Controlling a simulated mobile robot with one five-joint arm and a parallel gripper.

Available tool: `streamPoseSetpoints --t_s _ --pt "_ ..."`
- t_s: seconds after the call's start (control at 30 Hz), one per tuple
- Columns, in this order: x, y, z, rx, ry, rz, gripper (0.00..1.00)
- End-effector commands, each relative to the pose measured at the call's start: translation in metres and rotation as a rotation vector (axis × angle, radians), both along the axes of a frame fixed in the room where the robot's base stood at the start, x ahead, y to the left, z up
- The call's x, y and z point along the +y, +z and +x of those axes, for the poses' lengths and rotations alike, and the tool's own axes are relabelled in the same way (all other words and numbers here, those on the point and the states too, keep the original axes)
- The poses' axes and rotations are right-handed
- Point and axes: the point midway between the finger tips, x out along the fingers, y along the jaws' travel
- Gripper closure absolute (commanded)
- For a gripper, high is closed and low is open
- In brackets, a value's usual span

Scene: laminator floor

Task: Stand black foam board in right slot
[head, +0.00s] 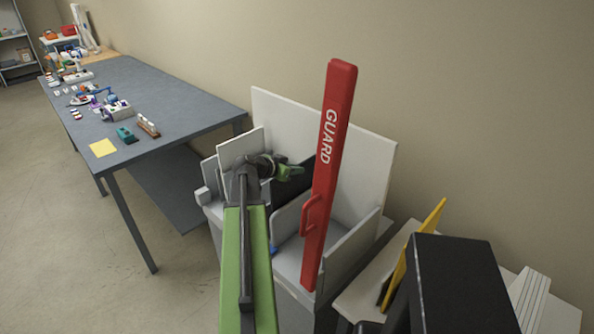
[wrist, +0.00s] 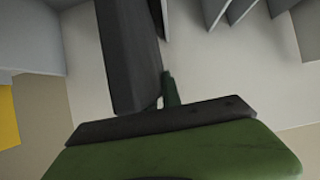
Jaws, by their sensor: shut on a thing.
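The black foam board (head: 288,198) is in my gripper (head: 290,172), inside the light grey slotted rack (head: 365,240). In the head view it shows as a dark upright patch, partly hidden by a grey divider and the red guard. In the wrist view the board (wrist: 128,50) is a dark, slightly tilted slab against a green finger (wrist: 172,90). My gripper is shut on it, just left of the red guard. The board's lower edge is hidden, so I cannot tell whether it rests on the slot floor.
The red guard bar (head: 328,165) stands tilted across the rack's front. A white panel (head: 365,165) rises behind. A yellow board (head: 412,250) stands to the right. A grey table (head: 170,100) with small items is at left; the floor (head: 60,230) before it is clear.

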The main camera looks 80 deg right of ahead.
Motion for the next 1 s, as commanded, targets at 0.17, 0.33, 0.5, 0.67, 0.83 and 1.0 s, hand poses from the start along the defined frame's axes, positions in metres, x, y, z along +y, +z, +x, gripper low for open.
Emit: streamPoseSetpoints --t_s 0.17,0.33,0.5,0.67,0.83,1.0 --pt "0.0 -0.003 0.0 0.0 0.0 0.0 0.87" --pt "0.0 -0.003 0.0 0.0 0.0 0.0 0.69" --pt "0.0 -0.003 0.0 0.0 0.0 0.0 0.69" --pt "0.0 0.004 0.0 0.0 0.0 0.0 0.69" --pt "0.028 0.024 0.016 0.0 0.003 0.001 0.69" --pt "0.06 0.045 0.037 0.0 0.004 0.0 0.69"
